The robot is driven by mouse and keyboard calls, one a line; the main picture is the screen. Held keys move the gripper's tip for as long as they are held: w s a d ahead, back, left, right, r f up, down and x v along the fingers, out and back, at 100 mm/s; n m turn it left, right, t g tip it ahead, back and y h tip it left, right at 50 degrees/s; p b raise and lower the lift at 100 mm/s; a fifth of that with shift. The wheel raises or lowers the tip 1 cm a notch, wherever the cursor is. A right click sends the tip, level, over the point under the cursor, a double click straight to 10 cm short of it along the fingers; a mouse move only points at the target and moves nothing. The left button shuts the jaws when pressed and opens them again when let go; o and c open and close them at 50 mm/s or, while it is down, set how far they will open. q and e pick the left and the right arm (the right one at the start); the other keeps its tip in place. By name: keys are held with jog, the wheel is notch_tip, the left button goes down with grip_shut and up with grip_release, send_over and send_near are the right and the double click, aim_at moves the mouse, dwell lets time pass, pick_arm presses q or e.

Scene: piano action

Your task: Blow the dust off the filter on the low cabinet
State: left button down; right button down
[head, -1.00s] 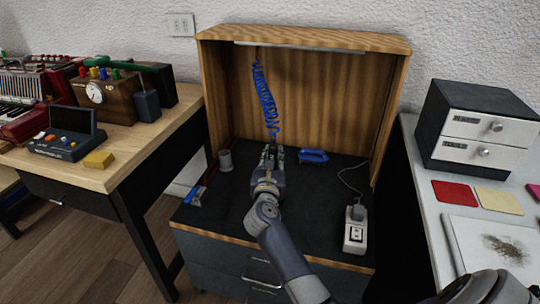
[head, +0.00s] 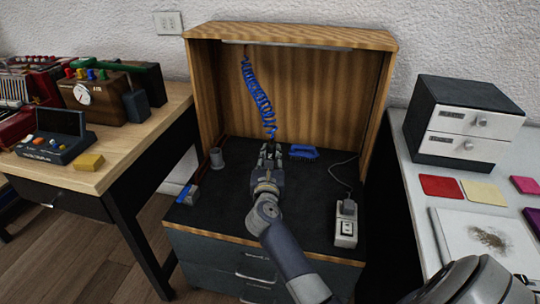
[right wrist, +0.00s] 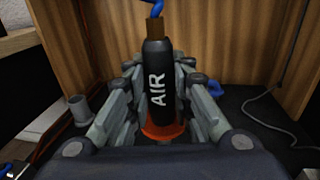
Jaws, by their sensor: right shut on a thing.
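My right gripper (head: 269,152) is shut on a black air nozzle (right wrist: 158,85) marked "AIR", with an orange base and a brass fitting on top. The nozzle is upright between the fingers in the right wrist view. A blue coiled hose (head: 258,98) runs from its top up to the hood. A white square sheet (head: 455,227) with a patch of brown dust (head: 490,237) lies on the white-topped surface (head: 408,172) at right; it looks like the filter. My gripper is well to the left of it. My left gripper is out of view.
The wooden hood (head: 315,85) encloses the dark worktop on three sides. On it are a blue object (head: 303,152), a grey cup (head: 217,158) and a power strip (head: 346,225) with a cord. A drawer box (head: 435,160) and coloured squares (head: 441,187) stand behind the sheet.

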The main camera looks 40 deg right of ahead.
jog(key=shift+w+d, duration=0.1)
jog(key=shift+d, duration=0.05)
jog(key=shift+w+d, duration=0.35)
jog(key=shift+d, duration=0.05)
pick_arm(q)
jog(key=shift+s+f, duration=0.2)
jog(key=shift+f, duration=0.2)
pick_arm(e)
jog(key=shift+w, duration=0.25)
jog(key=shift+w, duration=0.1)
jog(key=shift+w+a, duration=0.45)
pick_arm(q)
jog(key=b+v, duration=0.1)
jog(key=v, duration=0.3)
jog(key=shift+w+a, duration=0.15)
pick_arm(e)
jog(key=shift+w+a, duration=0.5)
jog(key=shift+w, duration=0.15)
jog(key=shift+r, duration=0.15)
